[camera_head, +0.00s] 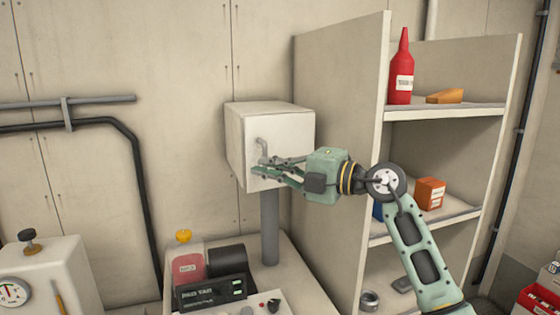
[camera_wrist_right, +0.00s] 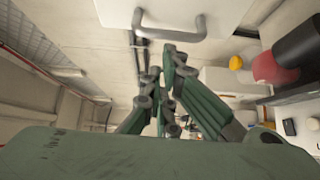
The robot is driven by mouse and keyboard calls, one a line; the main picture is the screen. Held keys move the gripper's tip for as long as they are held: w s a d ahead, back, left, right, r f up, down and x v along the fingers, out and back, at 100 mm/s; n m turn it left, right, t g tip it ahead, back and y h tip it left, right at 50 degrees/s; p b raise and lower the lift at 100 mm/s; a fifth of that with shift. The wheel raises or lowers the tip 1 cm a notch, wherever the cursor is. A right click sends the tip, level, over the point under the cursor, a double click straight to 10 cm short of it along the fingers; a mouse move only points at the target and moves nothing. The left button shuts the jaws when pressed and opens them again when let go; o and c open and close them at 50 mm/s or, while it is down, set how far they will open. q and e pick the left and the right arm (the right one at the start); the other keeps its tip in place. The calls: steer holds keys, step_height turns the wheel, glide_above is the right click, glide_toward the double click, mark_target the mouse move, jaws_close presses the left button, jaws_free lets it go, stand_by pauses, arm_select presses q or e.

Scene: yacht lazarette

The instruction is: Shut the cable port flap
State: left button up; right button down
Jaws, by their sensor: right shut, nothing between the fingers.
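A pale box (camera_head: 236,140) stands on a grey post, with a bent grey handle (camera_head: 262,150) on its front face. I take this front to be the cable port flap, but I cannot tell whether it stands slightly open. My right gripper (camera_head: 258,166) is in front of the box, its fingertips just below the handle, shut and empty. In the right wrist view, the handle (camera_wrist_right: 168,34) on its pale panel (camera_wrist_right: 225,14) is at the top, beyond the green fingers (camera_wrist_right: 160,80). Contact is unclear. The fingers cover part of the front's lower area. My left gripper is out of view.
A shelf unit (camera_head: 342,160) stands close on the right, behind my right arm, with a red bottle (camera_head: 400,75) and an orange box (camera_head: 430,193). Below the box is a bench with a dark device (camera_head: 210,293) and a pink container (camera_head: 188,265). Left of the box is open wall.

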steer(key=shift+w, duration=0.35)
steer(key=p+x, duration=0.2)
steer(key=x, duration=0.1)
steer(key=shift+w, duration=0.2)
steer(key=shift+d, duration=0.15)
